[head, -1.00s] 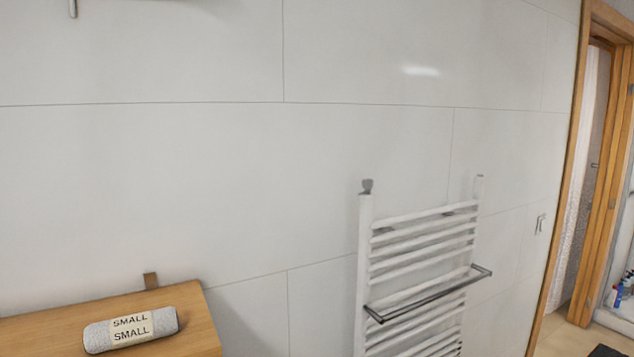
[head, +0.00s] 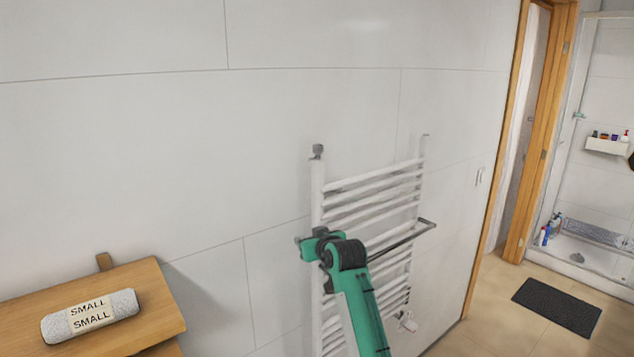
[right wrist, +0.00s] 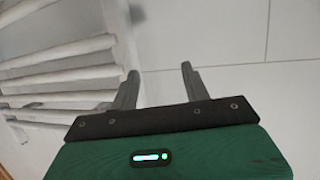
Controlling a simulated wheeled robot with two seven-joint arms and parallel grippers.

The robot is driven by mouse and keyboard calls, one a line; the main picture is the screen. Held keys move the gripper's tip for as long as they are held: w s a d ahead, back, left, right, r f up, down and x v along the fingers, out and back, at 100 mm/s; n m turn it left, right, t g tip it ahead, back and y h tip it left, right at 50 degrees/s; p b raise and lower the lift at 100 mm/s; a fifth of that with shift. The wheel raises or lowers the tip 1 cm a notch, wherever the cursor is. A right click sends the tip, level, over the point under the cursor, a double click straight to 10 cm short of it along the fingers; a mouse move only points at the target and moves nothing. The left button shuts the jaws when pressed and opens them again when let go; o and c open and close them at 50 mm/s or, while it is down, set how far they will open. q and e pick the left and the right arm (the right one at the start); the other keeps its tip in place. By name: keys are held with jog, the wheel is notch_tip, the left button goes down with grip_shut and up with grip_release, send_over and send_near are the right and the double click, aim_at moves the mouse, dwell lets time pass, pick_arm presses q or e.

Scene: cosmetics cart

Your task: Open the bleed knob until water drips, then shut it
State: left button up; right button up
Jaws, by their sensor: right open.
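A white ladder towel radiator (head: 372,187) is on the tiled wall. A small grey knob (head: 318,151) sits on top of its left upright; I take it to be the bleed knob. No water shows at it. My right gripper (head: 304,240) is below the knob, in front of the left upright, clear of the knob. The right wrist view shows its two fingers (right wrist: 159,83) apart with nothing between them, wall tiles behind and radiator bars to the left. The knob is not seen in that view. My left gripper is not in view.
A grey towel rail (head: 425,226) sticks out from the radiator, beside my right arm. A wooden cabinet (head: 160,300) at lower left carries a rolled towel (head: 122,303) labelled SMALL. A dark mat (head: 557,306) lies on the floor at right. The wall above is clear.

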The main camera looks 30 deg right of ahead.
aim_at(320, 148)
jog(key=s+d+r+t+h+p, duration=0.15)
jog(key=s+r, duration=0.25)
jog(key=r, duration=0.8)
jog(key=s+d+r+t+b, duration=0.15)
jog(key=s+r, duration=0.25)
jog(key=r, duration=0.7)
jog(key=shift+m+t, duration=0.3)
jog(key=shift+m, duration=0.1)
jog(key=w+d+p, duration=0.1)
jog(key=w+p, duration=0.1)
jog(key=w, duration=0.2)
jog(key=w+p, duration=0.3)
jog(key=w, duration=0.1)
jog(key=w+d+p, duration=0.1)
jog(key=w+p, duration=0.1)
jog(key=w, duration=0.2)
jog(key=shift+w+d, duration=0.25)
jog(key=shift+d, duration=0.05)
jog(key=shift+w+p, duration=0.4)
jog(key=shift+w, duration=0.05)
jog(key=c, duration=1)
jog(key=shift+f, duration=0.1)
jog(key=shift+d, duration=0.1)
